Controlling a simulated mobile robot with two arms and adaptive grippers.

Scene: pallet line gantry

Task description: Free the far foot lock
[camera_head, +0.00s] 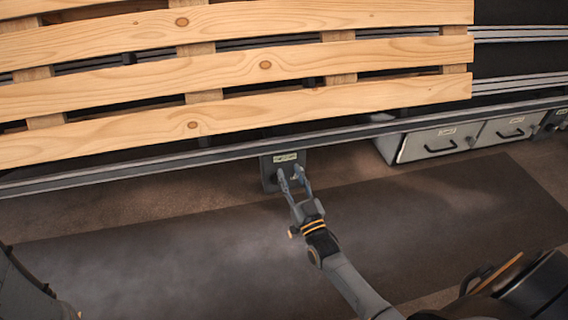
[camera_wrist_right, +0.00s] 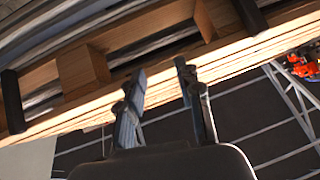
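A small dark grey bracket (camera_head: 269,172) with a pale label hangs under the front rail. The label is too small to read, and I cannot tell whether this is the far foot lock. My right gripper (camera_head: 291,174) is in front of the bracket with its fingers apart. I cannot tell whether they touch it. In the right wrist view the gripper (camera_wrist_right: 162,88) shows two separated fingers with nothing between them. Behind them is the pallet's wood (camera_wrist_right: 240,60). My left gripper is out of view; only a dark part of my left side shows at lower left.
A slatted wooden pallet (camera_head: 265,98) lies above the long metal front rail (camera_head: 150,164). Grey drawers (camera_head: 426,142) with black handles are under the rail at right. A dark mat (camera_head: 150,265) covers the floor in front. The wrist view shows an orange object (camera_wrist_right: 303,66) at right.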

